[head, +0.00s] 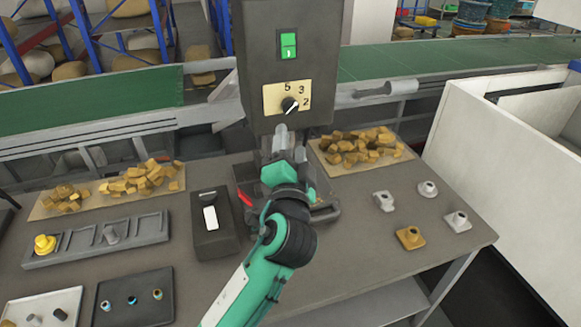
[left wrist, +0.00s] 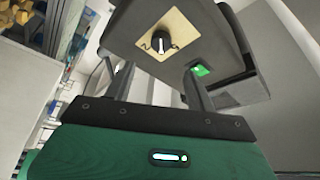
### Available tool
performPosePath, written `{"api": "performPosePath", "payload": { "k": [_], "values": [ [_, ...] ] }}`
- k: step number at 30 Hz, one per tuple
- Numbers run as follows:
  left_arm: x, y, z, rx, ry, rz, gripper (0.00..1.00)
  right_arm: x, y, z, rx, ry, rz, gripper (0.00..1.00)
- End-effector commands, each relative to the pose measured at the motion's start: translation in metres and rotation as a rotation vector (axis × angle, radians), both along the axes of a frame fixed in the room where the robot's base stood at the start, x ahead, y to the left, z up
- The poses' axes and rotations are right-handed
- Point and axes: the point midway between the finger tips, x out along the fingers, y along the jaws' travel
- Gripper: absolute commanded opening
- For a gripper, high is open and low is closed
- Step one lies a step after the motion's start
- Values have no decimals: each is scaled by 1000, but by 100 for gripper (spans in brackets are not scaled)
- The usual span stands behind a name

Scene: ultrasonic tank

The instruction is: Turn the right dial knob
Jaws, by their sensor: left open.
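One dial knob (head: 290,105) shows, black with a white pointer, on a beige plate (head: 270,98) marked 5, 3 and 2. The plate is on the front of a dark grey box (head: 257,50), below a green switch (head: 288,45). The knob also shows in the left wrist view (left wrist: 160,42), with its white pointer near vertical in that picture. My left gripper (head: 282,138) is just below the knob in the head view. In the left wrist view its two fingers (left wrist: 158,70) are spread, with nothing between them. I see no contact with the knob. My right gripper is not in view.
The box stands over a grey table (head: 370,225). Trays of brown chunks (head: 358,148) lie at both sides. A small dark box (head: 212,222) stands left of my arm. Several small fittings (head: 410,237) lie at right. A green conveyor (head: 440,60) runs behind.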

Motion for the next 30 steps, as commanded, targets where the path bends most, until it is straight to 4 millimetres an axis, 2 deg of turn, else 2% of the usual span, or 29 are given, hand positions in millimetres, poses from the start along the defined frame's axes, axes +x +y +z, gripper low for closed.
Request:
{"api": "performPosePath", "payload": {
  "k": [3,7,20,23,25,28,30],
  "values": [
    [-18,0,-6,-2,1,0,56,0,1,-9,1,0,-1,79],
    [-29,0,-7,-2,0,0,56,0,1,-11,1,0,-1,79],
    [-32,3,-10,-7,12,3,56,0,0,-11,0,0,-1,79],
    [-32,17,-31,-47,81,15,56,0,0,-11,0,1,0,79],
    [-33,34,-59,-99,170,32,56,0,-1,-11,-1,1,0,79],
    [-43,67,-113,-202,341,68,56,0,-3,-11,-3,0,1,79],
    [-57,90,-153,-280,470,99,56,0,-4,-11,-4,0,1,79]
  ]
}}
